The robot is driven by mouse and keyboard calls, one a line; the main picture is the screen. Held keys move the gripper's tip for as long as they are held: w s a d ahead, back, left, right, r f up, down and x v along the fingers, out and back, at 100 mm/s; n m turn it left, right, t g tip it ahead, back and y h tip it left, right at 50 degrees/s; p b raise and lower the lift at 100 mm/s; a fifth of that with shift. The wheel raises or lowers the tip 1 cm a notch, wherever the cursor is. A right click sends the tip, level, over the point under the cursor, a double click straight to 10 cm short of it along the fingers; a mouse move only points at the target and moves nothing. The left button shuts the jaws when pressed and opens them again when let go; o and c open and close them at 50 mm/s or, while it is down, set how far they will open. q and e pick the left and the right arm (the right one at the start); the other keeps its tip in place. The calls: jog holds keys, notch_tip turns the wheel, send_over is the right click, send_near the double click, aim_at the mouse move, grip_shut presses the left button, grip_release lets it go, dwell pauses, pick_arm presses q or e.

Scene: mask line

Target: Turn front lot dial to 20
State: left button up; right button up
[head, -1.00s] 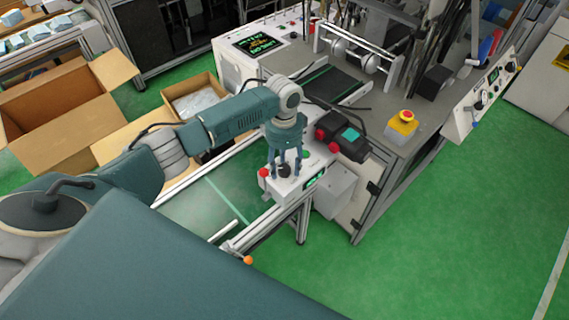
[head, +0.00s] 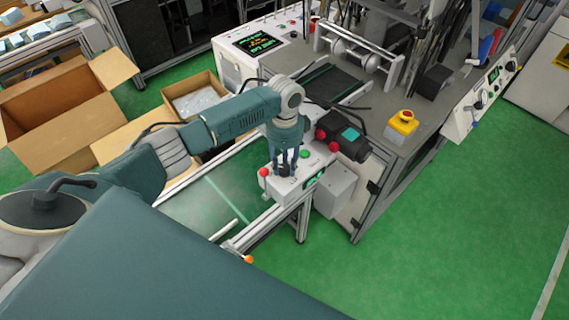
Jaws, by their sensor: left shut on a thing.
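The small white control box (head: 292,187) stands on the aluminium frame in front of the machine, with a green-lit display (head: 314,182) on its front face. A dark dial (head: 284,171) sits on top of the box. My left gripper (head: 285,168) points straight down over the box, its fingers shut on the dial and partly hiding it. The dial's marks and the display's digits are too small to read. My right gripper does not show.
A red button (head: 264,172) and a green button (head: 305,154) flank the dial. An open cardboard box (head: 60,120) lies at the left. Green floor is clear at the right.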

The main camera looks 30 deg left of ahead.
pick_arm(q)
jog(key=m, duration=0.4)
jog(key=shift+w+r+m, duration=0.1)
jog(key=shift+r+m, duration=0.05)
jog(key=shift+m, duration=0.15)
jog(key=m, duration=0.3)
jog(key=shift+m, duration=0.4)
jog(key=m, duration=0.4)
jog(key=shift+d+y, duration=0.1)
jog(key=shift+y, duration=0.2)
jog(key=shift+m, duration=2.4)
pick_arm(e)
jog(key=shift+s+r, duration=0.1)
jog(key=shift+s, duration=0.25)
pick_arm(q)
jog(key=o, duration=1.2)
jog(key=shift+c, duration=0.2)
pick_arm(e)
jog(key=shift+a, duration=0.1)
pick_arm(q)
jog(key=shift+r, duration=0.1)
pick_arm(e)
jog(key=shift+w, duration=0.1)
